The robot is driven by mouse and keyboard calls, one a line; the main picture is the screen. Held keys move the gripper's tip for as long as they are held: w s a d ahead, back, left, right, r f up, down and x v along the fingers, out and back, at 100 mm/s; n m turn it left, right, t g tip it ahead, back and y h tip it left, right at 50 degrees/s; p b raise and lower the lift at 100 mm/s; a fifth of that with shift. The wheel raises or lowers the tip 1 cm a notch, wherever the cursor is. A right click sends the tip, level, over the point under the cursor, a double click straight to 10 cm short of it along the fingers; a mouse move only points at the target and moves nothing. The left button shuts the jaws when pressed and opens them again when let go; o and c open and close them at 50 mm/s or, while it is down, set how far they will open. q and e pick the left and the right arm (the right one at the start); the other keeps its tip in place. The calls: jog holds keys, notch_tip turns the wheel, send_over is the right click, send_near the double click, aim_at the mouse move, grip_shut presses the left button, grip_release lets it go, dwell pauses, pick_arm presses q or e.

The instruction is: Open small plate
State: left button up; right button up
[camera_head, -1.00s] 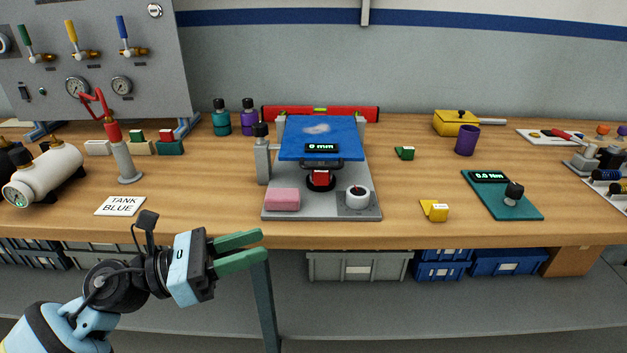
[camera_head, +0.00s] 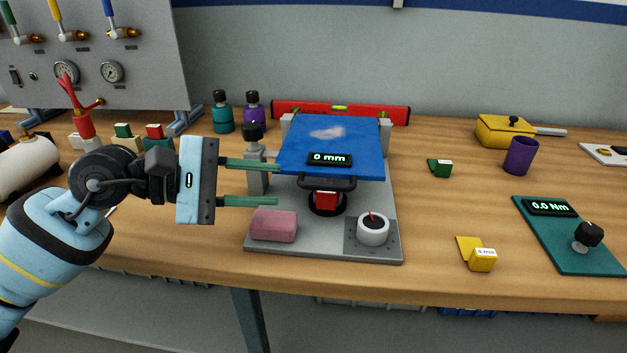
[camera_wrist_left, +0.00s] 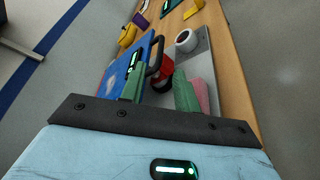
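The blue plate (camera_head: 340,150) lies flat over a grey base, with a "0 mm" display (camera_head: 329,159) and a dark handle (camera_head: 328,183) at its front edge. It also shows in the left wrist view (camera_wrist_left: 115,72). Under the handle is a red block on a black round piece (camera_head: 327,202). My left gripper (camera_head: 278,183) is open at the left of the plate, its green fingers spread and pointing right. In the left wrist view the handle (camera_wrist_left: 155,52) lies ahead, between the lines of the two fingers. Nothing is between the fingertips. My right gripper is not in view.
On the grey base (camera_head: 320,246) are a pink block (camera_head: 273,225) and a white round cup (camera_head: 373,229). A grey post with a black knob (camera_head: 254,132) stands close to my left fingers. Yellow blocks (camera_head: 482,260) and a teal torque board (camera_head: 565,235) lie to the right.

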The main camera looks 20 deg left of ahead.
aim_at(313, 186)
pick_arm(q)
jog(key=shift+p+x, duration=0.75)
jog(key=shift+x, duration=3.15)
grip_shut()
